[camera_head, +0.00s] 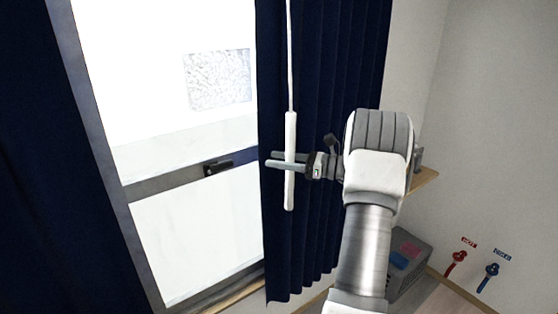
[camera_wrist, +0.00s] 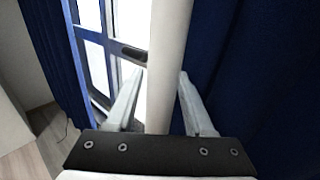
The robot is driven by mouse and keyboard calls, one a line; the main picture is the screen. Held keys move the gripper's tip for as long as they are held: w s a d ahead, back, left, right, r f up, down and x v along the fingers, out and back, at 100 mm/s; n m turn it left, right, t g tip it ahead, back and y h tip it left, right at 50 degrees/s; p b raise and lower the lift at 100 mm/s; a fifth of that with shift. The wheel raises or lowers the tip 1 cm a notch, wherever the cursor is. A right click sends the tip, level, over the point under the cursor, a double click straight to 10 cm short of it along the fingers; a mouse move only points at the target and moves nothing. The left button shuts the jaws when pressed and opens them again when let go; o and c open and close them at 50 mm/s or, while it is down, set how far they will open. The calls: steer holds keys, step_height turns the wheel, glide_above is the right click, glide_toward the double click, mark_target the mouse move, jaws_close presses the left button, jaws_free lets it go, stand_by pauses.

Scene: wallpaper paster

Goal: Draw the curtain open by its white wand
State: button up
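The white wand (camera_head: 290,185) hangs upright on a thin cord in front of the navy right-hand curtain (camera_head: 335,220), near its left edge. My gripper (camera_head: 275,159) reaches in from the right at the wand's middle, its fingers on either side of it. In the wrist view the wand (camera_wrist: 168,60) runs between the two fingertips (camera_wrist: 162,75). A narrow gap shows between the left finger and the wand; the right finger is very close to it. The fingers look open around the wand. The curtain hangs in folds beside the uncovered window.
The window (camera_head: 190,210) with a dark latch (camera_head: 218,167) fills the left. Another navy curtain (camera_head: 45,190) hangs at far left. A wooden shelf (camera_head: 425,180), a grey box (camera_head: 412,272) and red (camera_head: 456,262) and blue (camera_head: 489,275) valves are on the right.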

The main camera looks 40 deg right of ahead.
steer(key=shift+o, duration=0.4)
steer(key=v, duration=1.7)
steer(key=shift+s+b, duration=0.2)
steer(key=shift+b, duration=0.25)
